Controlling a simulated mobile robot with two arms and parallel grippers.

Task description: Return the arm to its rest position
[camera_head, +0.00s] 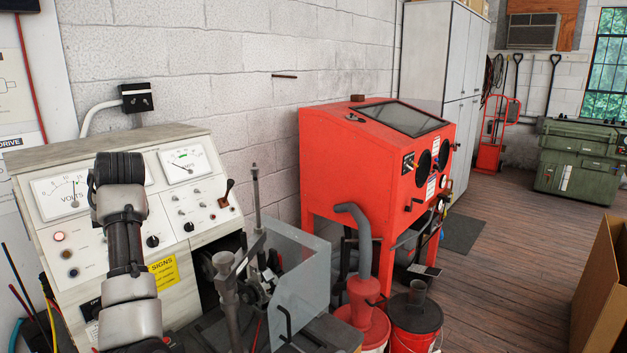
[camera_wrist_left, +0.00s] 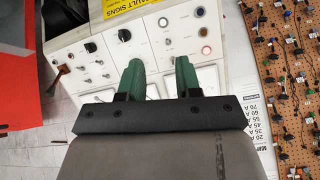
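My left arm (camera_head: 125,250) rises from the bottom left of the head view, in front of the test bench (camera_head: 185,213) with its volt meter and second dial. Its gripper cannot be made out there. In the left wrist view my left gripper (camera_wrist_left: 158,75) has two green fingers standing apart with nothing between them. Behind them is the bench's panel (camera_wrist_left: 110,58), seen upside down, with knobs, lights and dials. The fingers cover part of the dials. How far they are from the panel is hard to tell. My right gripper is in neither view.
A red blast cabinet (camera_head: 350,155) stands right of the bench, with a clear guard (camera_head: 300,285) and red buckets (camera_head: 415,318) in front. A cardboard box (camera_head: 603,290) is at the right edge. Wooden floor (camera_head: 500,265) lies open between. A pegboard (camera_wrist_left: 290,70) shows in the wrist view.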

